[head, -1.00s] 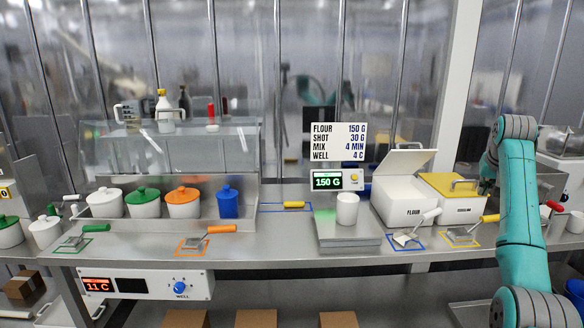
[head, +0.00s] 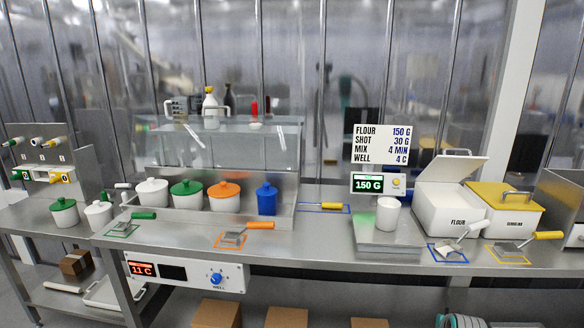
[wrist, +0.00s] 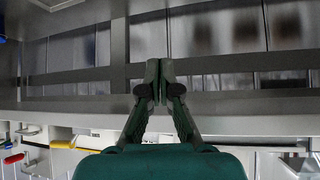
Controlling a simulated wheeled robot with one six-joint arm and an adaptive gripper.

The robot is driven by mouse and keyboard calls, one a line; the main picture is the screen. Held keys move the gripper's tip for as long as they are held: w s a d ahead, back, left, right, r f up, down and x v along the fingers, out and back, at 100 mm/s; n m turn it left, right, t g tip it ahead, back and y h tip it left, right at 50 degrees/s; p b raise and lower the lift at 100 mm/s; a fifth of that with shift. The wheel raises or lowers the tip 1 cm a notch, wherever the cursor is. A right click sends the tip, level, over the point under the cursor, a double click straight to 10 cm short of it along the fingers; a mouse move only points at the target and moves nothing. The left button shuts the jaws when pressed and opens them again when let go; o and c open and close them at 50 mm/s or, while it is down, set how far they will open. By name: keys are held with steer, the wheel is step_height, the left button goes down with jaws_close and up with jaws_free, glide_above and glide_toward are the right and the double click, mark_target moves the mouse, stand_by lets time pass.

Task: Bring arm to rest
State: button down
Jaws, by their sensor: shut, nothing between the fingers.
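My gripper (wrist: 158,78) shows in the wrist view with its two dark fingers together and nothing between them. It is apart from the bench things, which show upside down along the bottom of that view. In the head view my gripper is not visible. Only a small teal and grey piece of my arm shows at the bottom right edge there.
The steel bench (head: 330,232) spans the head view. It carries a scale (head: 370,240) with a white cup (head: 388,214), an open flour bin (head: 446,208), a yellow-lidded bin (head: 505,208), several lidded pots and scoops. Cardboard boxes (head: 286,317) stand below.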

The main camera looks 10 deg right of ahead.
steer(key=s+a+f+n+t, duration=0.1)
steer(key=s+a+f+t, duration=0.1)
steer(key=s+a+f, duration=1.05)
steer(key=s+a+n+t+y, duration=0.1)
steer(key=s+a, duration=0.9)
steer(key=s, duration=0.3)
steer(key=s+a+r+n+t+y, duration=0.1)
steer(key=s+a+r, duration=0.3)
steer(key=s+r, duration=0.6)
steer(key=s+a+r+n+t+y, duration=0.2)
steer(key=s+a+r, duration=0.3)
steer(key=s+r, duration=0.5)
steer(key=s, duration=0.8)
steer(key=shift+s+a+r+t, duration=0.2)
steer(key=shift+s+t, duration=0.05)
steer(key=shift+t, duration=0.05)
